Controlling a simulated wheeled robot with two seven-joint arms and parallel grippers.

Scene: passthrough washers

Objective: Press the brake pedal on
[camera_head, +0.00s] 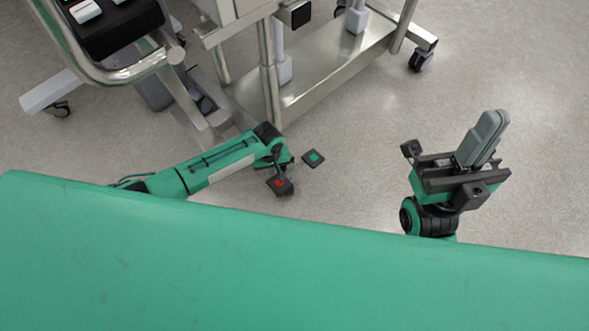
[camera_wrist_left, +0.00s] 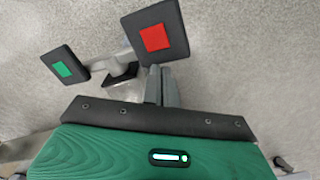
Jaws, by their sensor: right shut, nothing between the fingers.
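Two dark square pedals stand low by the cart, one with a red centre (camera_head: 279,184) and one with a green centre (camera_head: 314,158). In the left wrist view the red pedal (camera_wrist_left: 157,37) is tilted towards the camera, with the green pedal (camera_wrist_left: 64,65) to its left. My left gripper (camera_wrist_left: 160,75) looks shut and empty, its grey fingertips at the red pedal's lower edge; I cannot tell whether they touch. In the head view my left arm's end hides most of these fingers. My right gripper (camera_head: 487,135) is shut and empty, well right of the pedals.
A steel cart with a lower shelf (camera_head: 325,80) and castors (camera_head: 421,60) stands behind the pedals. A metal handrail and frame (camera_head: 120,70) are at the upper left. Grey floor (camera_head: 360,150) is open between the pedals and my right gripper.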

